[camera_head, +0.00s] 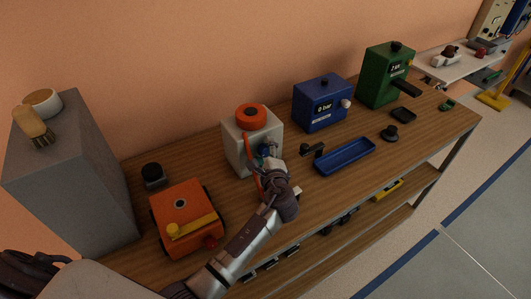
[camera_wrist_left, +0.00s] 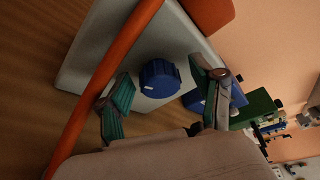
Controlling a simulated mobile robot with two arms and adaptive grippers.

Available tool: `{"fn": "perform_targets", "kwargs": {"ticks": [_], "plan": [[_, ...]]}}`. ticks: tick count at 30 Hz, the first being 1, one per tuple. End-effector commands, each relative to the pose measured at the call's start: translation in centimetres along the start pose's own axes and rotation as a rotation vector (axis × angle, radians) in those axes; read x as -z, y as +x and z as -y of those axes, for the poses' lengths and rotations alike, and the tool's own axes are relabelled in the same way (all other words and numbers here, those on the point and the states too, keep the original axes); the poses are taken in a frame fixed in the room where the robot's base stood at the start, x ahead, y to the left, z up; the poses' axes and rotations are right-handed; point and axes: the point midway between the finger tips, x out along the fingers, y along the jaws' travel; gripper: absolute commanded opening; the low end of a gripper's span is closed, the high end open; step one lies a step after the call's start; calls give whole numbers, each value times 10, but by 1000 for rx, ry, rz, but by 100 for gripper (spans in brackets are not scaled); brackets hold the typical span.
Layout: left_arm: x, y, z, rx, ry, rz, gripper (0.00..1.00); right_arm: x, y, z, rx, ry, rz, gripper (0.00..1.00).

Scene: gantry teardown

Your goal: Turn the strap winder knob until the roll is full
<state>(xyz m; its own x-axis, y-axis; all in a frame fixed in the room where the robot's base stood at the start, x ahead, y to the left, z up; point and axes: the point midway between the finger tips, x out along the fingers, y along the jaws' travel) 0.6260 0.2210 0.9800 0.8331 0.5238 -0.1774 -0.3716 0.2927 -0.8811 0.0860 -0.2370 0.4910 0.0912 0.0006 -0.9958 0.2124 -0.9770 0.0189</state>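The strap winder (camera_head: 238,150) is a white box on the wooden bench, with an orange roll (camera_head: 252,116) on top. An orange strap (camera_head: 250,160) hangs down its front; it also crosses the left wrist view (camera_wrist_left: 104,80) diagonally. The blue knob (camera_wrist_left: 159,78) on its front face has a small white mark near its lower edge. My left gripper (camera_head: 268,163) is in front of the winder. In the left wrist view, the gripper (camera_wrist_left: 165,97) is open, its green-padded fingers on either side of the knob with gaps showing. My right gripper is not in view.
An orange box with a yellow lever (camera_head: 184,215) stands left of the winder. A blue box with a display (camera_head: 320,104), a green box (camera_head: 384,78) and a blue tray (camera_head: 345,157) are to the right. A grey block (camera_head: 65,160) stands far left.

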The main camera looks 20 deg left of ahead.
Motion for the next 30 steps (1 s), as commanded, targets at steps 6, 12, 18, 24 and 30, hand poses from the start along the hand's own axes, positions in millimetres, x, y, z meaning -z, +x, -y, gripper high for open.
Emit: {"fn": "perform_targets", "kwargs": {"ticks": [6,12,18,24,30], "plan": [[2,-1,-2,-3,1,-3,67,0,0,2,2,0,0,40],[3,-16,-2,-3,0,-6,67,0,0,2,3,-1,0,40],[2,-58,-3,-5,-1,-7,67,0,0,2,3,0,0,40],[1,-97,-2,-4,-2,-5,67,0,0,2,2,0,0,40],[1,-117,-2,-3,0,-3,67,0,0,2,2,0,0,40]]}}
